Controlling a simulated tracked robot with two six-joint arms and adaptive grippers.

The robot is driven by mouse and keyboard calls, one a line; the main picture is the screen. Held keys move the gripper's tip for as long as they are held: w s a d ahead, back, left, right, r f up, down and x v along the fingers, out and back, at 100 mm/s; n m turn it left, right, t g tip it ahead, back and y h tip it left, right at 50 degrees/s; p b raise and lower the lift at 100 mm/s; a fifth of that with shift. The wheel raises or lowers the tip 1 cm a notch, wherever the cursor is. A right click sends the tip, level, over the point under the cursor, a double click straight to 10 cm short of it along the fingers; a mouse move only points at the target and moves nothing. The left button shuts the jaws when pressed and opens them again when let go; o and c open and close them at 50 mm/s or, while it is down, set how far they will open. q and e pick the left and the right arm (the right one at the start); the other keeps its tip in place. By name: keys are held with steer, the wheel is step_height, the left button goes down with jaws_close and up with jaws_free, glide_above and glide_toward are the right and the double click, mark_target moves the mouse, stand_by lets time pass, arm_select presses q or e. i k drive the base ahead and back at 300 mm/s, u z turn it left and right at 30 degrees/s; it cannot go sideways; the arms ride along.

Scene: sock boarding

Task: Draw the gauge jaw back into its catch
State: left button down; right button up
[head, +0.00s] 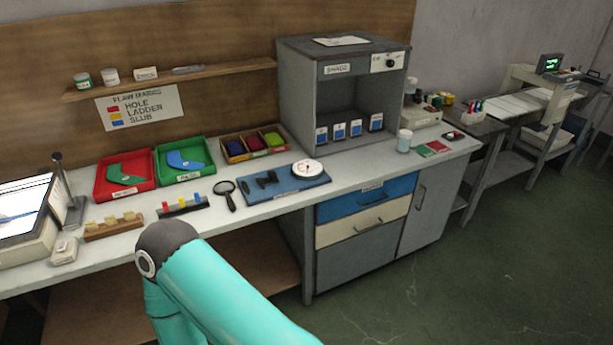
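The gauge lies on the bench as a blue base plate (285,191) with a round white dial (307,168) at its right end. Dark jaw parts (267,179) sit on the plate left of the dial. They are too small to tell whether the jaw is in a catch. Neither of my grippers shows. One of my teal arms crosses the lower middle in front of the bench, and its hand end is out of view.
A magnifying glass (227,193) and a rack of coloured pegs (183,207) lie left of the gauge. Red (102,184) and green (160,167) trays stand behind. A grey open cabinet (290,92) rises behind right. The bench front beside the gauge is clear.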

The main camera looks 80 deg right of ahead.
mark_target(272, 179)
steer(key=z, duration=0.1)
steer(key=k, duration=0.4)
steer(key=u, duration=1.2)
steer(key=i, duration=0.1)
steer(key=z, duration=3.05)
steer(key=i, duration=1)
steer(key=u, duration=0.25)
